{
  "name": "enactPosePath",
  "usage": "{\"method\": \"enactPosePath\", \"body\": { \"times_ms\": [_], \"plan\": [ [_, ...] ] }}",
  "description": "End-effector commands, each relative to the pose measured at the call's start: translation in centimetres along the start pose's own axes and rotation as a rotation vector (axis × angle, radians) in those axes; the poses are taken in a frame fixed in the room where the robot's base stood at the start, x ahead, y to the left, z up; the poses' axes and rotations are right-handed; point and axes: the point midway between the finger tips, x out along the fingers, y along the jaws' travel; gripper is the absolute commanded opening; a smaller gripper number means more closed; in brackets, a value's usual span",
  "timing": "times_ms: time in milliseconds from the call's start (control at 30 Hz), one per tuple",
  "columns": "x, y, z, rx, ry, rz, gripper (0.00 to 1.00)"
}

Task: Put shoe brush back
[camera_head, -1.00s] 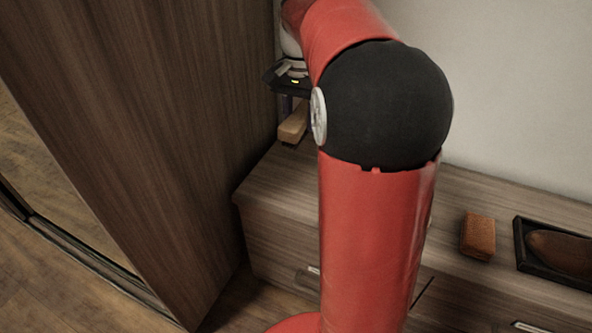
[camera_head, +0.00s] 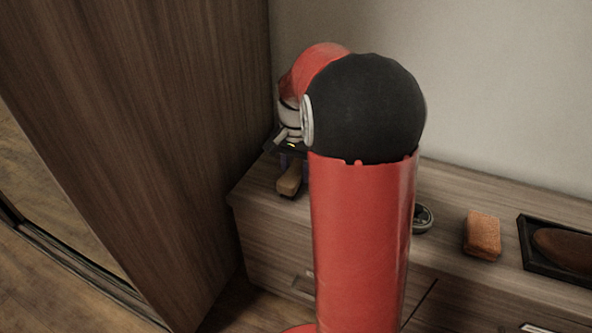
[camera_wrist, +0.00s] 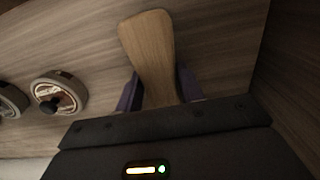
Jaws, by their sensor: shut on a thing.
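The shoe brush (camera_head: 289,180) shows as a pale wooden piece at the left end of the cabinet top, beside the tall wooden panel. In the wrist view its wooden handle (camera_wrist: 150,50) sticks out from between the purple fingers. My gripper (camera_wrist: 160,92) is shut on it. In the head view my gripper (camera_head: 290,156) is partly hidden behind my red arm. The brush's bristles are hidden, and I cannot tell whether it touches the cabinet top.
On the cabinet top (camera_head: 455,205) stand a round tin (camera_head: 423,217), an orange-brown block (camera_head: 482,234) and a dark tray (camera_head: 528,262) holding a brown shoe (camera_head: 566,248). The wrist view shows two round tins, one with a dark knob (camera_wrist: 58,94). The tall panel (camera_head: 170,130) closes the left side.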

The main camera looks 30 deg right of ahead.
Motion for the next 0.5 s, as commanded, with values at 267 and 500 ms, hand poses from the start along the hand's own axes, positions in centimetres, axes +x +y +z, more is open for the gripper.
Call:
{"method": "enactPosePath", "body": {
  "times_ms": [267,500],
  "plan": [
    [0.24,-0.01,-0.02,0.000,0.001,-0.001,0.17],
    [0.14,-0.01,-0.01,0.000,0.001,0.000,0.60]
  ]
}}
